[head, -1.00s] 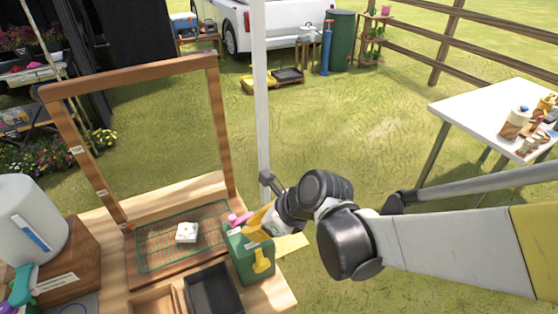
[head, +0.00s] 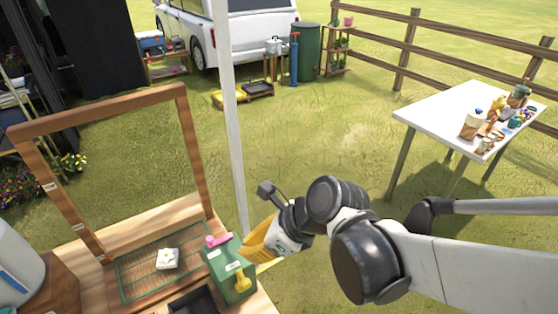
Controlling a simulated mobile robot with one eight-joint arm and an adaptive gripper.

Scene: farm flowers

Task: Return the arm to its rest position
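My arm reaches in from the right edge, bent at its dark joints. My gripper (head: 258,240) is at its left end, a yellow-orange part just right of the green box on the wooden bench. Its fingertips are not clear, so I cannot tell whether it is open or shut, or whether it touches the box. The green box (head: 229,274) has a pink item on top and a yellow item on its front.
The wooden frame (head: 112,105) stands on the bench, with a small white object (head: 167,259) on the green mesh. A white pole (head: 230,130) rises just behind my gripper. A white table (head: 440,125) with several items stands at right. Grass between is open.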

